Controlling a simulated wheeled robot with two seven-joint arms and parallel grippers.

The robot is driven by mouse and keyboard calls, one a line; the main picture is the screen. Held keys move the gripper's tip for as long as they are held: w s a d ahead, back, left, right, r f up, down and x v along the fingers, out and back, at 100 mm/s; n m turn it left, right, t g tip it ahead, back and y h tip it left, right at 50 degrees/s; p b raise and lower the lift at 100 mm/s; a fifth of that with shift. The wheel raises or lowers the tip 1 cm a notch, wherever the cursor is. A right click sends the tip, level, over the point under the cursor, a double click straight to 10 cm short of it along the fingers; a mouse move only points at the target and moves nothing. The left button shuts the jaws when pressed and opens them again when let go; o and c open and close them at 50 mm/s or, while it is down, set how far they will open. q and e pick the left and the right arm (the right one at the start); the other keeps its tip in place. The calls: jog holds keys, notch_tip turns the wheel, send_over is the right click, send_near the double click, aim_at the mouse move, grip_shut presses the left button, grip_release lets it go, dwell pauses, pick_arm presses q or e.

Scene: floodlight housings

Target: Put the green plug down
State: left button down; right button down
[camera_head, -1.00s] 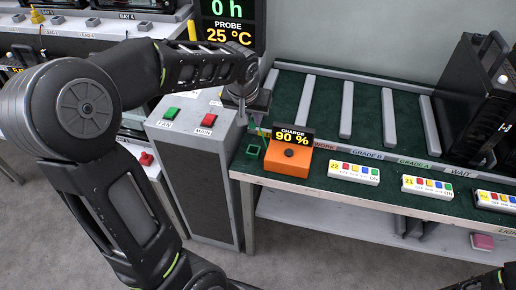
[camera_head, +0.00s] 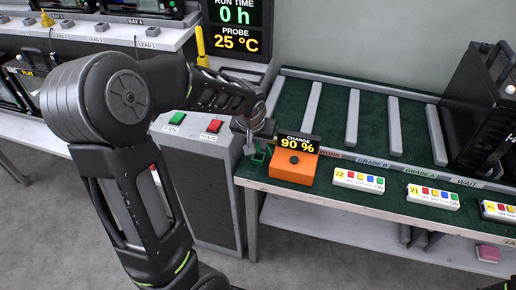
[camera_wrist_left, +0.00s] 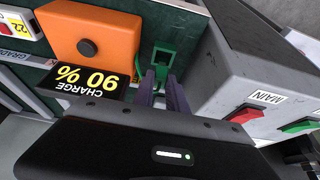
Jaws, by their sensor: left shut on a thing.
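My left gripper (camera_head: 250,148) is low over the bench's front left corner, beside the orange charge box. In the left wrist view its two fingers (camera_wrist_left: 164,92) point down at a small green square holder (camera_wrist_left: 178,50). The green plug (camera_wrist_left: 160,73) shows between the fingertips, and the gripper is shut on it. The plug overlaps the holder in that view; I cannot tell whether it touches or sits inside it. In the head view the holder (camera_head: 261,155) shows just right of the fingers, and the plug is mostly hidden.
The orange box (camera_head: 293,166) with its "CHARGE 90 %" sign (camera_head: 297,143) stands close on the right. A grey cabinet (camera_head: 200,165) with FAN and MAIN buttons is close on the left. Button strips (camera_head: 359,180) line the bench front; grey dividers stand behind.

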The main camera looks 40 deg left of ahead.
aim_at(258, 149)
pick_arm(q)
jog(key=shift+f, duration=1.55)
jog(key=shift+f, duration=0.15)
jog(key=c, duration=1.3)
grip_release()
jog(key=shift+c, duration=0.2)
jog(key=shift+r, duration=0.5)
jog(key=v, duration=1.1)
jog(key=shift+r, duration=0.2)
jog(key=shift+s+d, duration=0.1)
jog(key=shift+s, duration=0.05)
